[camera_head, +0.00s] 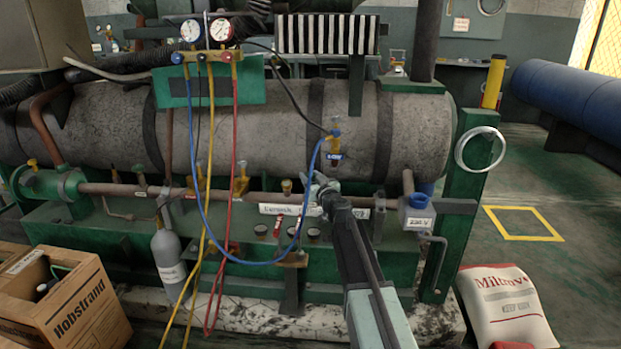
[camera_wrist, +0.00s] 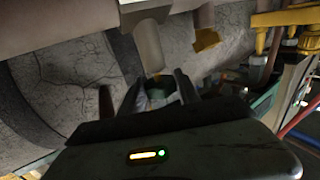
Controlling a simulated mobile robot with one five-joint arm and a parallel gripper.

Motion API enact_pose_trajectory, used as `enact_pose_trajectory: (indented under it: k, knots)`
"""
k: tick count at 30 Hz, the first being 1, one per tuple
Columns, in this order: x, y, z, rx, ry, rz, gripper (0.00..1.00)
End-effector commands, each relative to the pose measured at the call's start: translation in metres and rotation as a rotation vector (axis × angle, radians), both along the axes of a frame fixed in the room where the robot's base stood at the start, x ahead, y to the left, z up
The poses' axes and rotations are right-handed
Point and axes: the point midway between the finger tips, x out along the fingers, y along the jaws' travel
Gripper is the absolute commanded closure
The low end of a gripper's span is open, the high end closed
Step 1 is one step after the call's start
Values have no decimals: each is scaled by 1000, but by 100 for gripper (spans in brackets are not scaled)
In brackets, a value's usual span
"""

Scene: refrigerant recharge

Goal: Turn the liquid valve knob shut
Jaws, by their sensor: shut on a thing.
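My gripper (camera_head: 322,186) is at the copper-brown pipe (camera_head: 255,196) that runs along the front of the big grey tank. In the wrist view, my gripper (camera_wrist: 163,88) has its jaws closed around a small, dark, greenish part, mostly hidden between the fingers. It appears to be a valve knob, but I cannot read a label on it. A brass-topped valve (camera_head: 287,186) stands on the pipe just left of my gripper in the head view. Which way the held knob is turned cannot be seen.
The gauge set (camera_head: 207,35) hangs above, with blue (camera_head: 205,225), yellow (camera_head: 211,120) and red hoses (camera_head: 233,150) looping down. The blue hose passes close to my gripper. The grey tank (camera_head: 260,125) is behind. A cardboard box (camera_head: 75,315) and white sack (camera_head: 505,305) stand in front.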

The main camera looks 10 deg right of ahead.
Motion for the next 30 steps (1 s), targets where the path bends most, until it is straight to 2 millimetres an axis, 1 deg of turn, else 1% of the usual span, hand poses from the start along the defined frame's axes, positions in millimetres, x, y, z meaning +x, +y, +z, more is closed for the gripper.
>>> enact_pose_trajectory:
  k: [6, 12, 18, 29, 30]
  knots:
    - [-1, 2, 0, 0, 0, -131, 100]
    - [0, 1, 0, 0, 0, -210, 100]
    - [0, 1, 0, 1, -1, -244, 100]
    - [0, 1, 0, 1, -1, -247, 100]
    - [0, 1, 0, 1, -1, -247, 55]
